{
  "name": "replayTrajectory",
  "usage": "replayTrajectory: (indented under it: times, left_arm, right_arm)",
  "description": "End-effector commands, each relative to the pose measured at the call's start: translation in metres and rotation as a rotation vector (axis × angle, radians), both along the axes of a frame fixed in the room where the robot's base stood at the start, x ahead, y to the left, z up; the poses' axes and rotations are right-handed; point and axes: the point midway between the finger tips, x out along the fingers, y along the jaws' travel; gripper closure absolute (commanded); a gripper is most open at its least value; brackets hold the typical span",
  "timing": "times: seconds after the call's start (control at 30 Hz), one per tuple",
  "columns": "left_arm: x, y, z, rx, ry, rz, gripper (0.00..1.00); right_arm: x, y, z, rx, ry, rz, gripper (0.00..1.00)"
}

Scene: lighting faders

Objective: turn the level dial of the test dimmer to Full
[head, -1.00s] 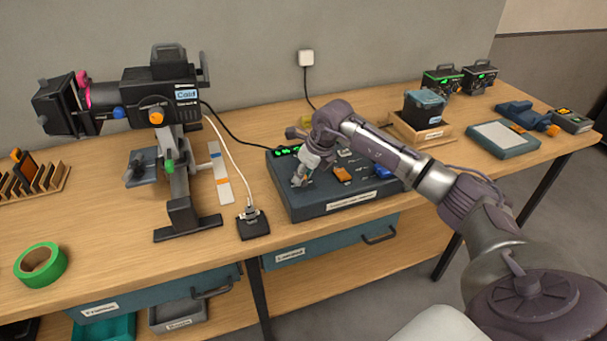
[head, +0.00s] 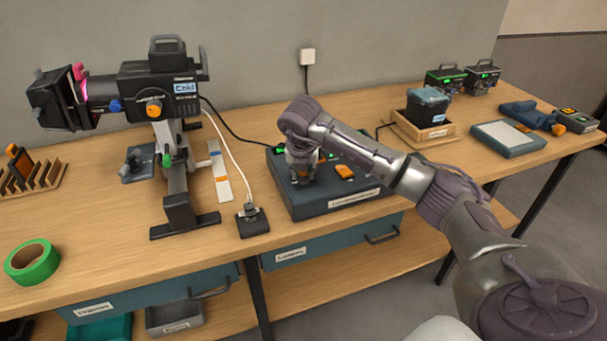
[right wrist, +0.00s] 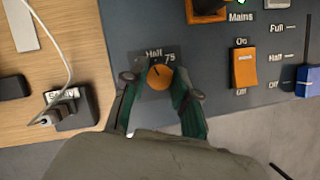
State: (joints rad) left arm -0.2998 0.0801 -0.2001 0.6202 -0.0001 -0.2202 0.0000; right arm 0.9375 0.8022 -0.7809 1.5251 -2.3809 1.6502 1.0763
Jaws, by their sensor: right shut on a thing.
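The test dimmer (head: 330,201) looks like the dark blue-grey control box on the bench, with a label on its front edge. Its level dial (right wrist: 159,77) is an orange knob with a dark pointer line, seen in the right wrist view. The marks "Half" and "75" show above it; the rest of the scale is hidden by my fingers. The pointer appears to point up toward "Half". My right gripper (right wrist: 160,92) points down at the box's left part, its fingers shut on the dial from both sides. In the head view the gripper (head: 301,178) hides the dial. My left gripper is out of view.
An orange on/off rocker (right wrist: 244,68) and a blue slider (right wrist: 309,80) lie right of the dial. A black socket block (head: 252,222) with a white cable stands left of the box, beside the spotlight (head: 160,95).

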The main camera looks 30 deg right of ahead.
Motion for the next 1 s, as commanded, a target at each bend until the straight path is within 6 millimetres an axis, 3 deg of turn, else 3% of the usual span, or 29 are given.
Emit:
replayTrajectory:
  times: [0.4,1.0]
  left_arm:
    - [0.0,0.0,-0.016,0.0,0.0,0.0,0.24]
    - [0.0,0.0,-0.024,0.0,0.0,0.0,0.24]
  right_arm:
    - [0.002,0.002,0.0,0.001,-0.002,-0.396,1.0]
    - [0.005,0.002,0.001,0.001,-0.002,-0.967,1.0]
